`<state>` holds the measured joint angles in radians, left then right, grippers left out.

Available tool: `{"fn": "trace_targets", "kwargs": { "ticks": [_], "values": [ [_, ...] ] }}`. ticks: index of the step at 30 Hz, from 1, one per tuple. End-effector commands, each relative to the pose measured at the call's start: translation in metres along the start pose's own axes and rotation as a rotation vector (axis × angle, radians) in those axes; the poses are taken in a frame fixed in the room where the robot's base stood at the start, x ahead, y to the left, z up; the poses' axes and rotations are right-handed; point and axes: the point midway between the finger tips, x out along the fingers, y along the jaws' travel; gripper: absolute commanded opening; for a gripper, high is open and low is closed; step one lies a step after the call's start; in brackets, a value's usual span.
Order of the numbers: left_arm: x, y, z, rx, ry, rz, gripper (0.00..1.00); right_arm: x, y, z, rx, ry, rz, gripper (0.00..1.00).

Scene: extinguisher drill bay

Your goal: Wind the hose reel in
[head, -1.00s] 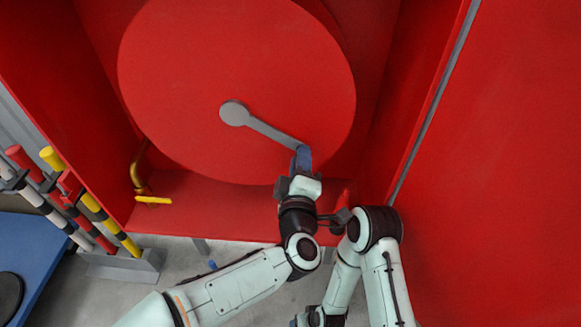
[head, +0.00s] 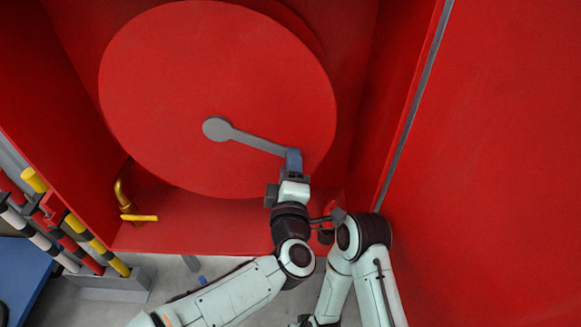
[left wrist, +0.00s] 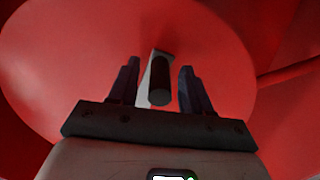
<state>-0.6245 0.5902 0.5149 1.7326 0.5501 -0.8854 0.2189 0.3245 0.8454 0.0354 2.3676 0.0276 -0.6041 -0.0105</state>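The hose reel (head: 170,80) is a large red disc in a red cabinet. A grey crank arm (head: 250,140) runs from its hub to the lower right. My left gripper (head: 293,160) is at the crank's outer end, its blue fingers hiding the handle in the head view. In the left wrist view, the dark crank handle (left wrist: 159,80) stands between the fingers of the left gripper (left wrist: 160,88), with a gap visible on each side, so the gripper is open around it. My right arm is folded at lower right; its gripper (head: 304,321) is mostly cut off at the bottom edge.
A brass pipe with a yellow lever (head: 140,217) is at the cabinet's lower left. Striped poles (head: 75,235) stand in a grey rack (head: 110,288) beside a blue surface (head: 22,275). A red panel (head: 490,170) fills the right side.

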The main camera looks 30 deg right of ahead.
Motion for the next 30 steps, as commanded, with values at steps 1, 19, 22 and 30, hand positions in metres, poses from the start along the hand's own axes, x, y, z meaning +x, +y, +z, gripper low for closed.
{"fn": "trace_targets", "kwargs": {
  "ticks": [1, 19, 22, 30],
  "values": [
    [0.000, 0.000, 0.000, 0.000, -0.001, 0.000, 0.48, 0.000, 0.000, 0.000, 0.000, 0.000, 0.000, 0.67],
    [-0.067, 0.002, 0.000, 0.004, -0.004, 0.002, 0.48, -0.004, -0.002, 0.002, -0.002, -0.005, -0.003, 0.67],
    [-0.090, 0.001, 0.000, 0.003, -0.003, 0.001, 0.48, -0.006, -0.003, 0.004, -0.002, -0.012, -0.003, 0.67],
    [-0.128, 0.001, 0.000, 0.000, -0.001, 0.001, 0.48, -0.009, -0.004, 0.008, -0.003, -0.025, -0.004, 0.67]
  ]
}}
